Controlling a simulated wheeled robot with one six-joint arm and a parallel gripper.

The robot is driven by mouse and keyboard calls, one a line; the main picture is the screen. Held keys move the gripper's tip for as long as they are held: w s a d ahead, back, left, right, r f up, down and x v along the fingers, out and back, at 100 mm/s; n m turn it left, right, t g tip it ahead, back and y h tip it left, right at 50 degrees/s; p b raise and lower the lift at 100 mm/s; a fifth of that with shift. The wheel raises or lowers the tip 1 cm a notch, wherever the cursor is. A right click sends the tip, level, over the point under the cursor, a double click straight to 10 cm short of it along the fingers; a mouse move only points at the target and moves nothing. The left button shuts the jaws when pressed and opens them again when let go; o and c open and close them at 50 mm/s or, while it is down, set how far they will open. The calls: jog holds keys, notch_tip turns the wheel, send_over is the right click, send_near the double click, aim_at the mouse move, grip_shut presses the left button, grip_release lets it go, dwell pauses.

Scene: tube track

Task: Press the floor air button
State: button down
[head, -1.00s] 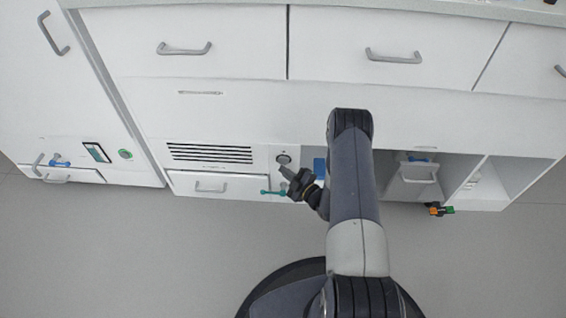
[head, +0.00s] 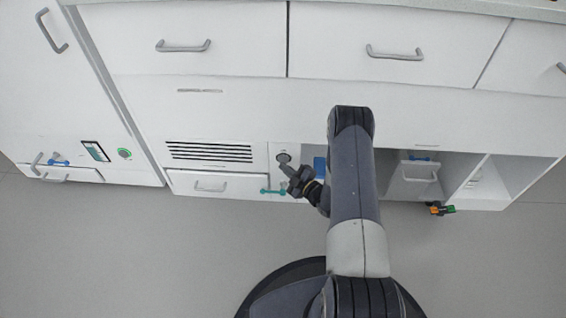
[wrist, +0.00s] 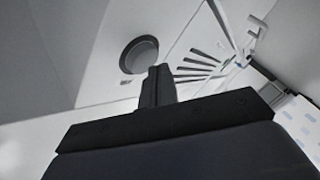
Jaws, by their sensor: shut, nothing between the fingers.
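A round grey button (head: 283,157) sits low on the white cabinet front, just right of the slotted vent. It also shows in the wrist view as a dark-rimmed round disc (wrist: 139,55), up and left of the fingers. My gripper (head: 285,170) is shut and empty, its tip pointing at the panel just below the button. In the wrist view the shut fingers (wrist: 157,84) overlap the button's lower right edge in the picture. I cannot tell whether they touch it.
A slotted vent (head: 209,152) and a small drawer (head: 210,185) are left of the button. A teal handle (head: 273,191) is just below my gripper. A green round button (head: 124,153) is on the left cabinet. An orange and green object (head: 440,209) lies at right. The floor (head: 130,240) is clear.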

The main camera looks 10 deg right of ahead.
jog(key=shift+w+d+b, duration=0.15)
jog(key=shift+w+b, duration=0.2)
jog(key=shift+w, duration=0.15)
dwell(0.8)
jog(key=shift+s+a, duration=0.3)
jog(key=shift+s, duration=0.65)
jog(key=shift+s+a+p, duration=0.1)
jog(key=shift+s+a, duration=0.2)
jog(key=shift+s, duration=0.65)
jog(key=shift+s+a+p, duration=0.15)
jog(key=shift+s+a, duration=0.15)
jog(key=shift+s, duration=0.65)
jog(key=shift+s+a+p, duration=0.1)
jog(key=shift+s+a, duration=0.2)
jog(key=shift+s, duration=0.65)
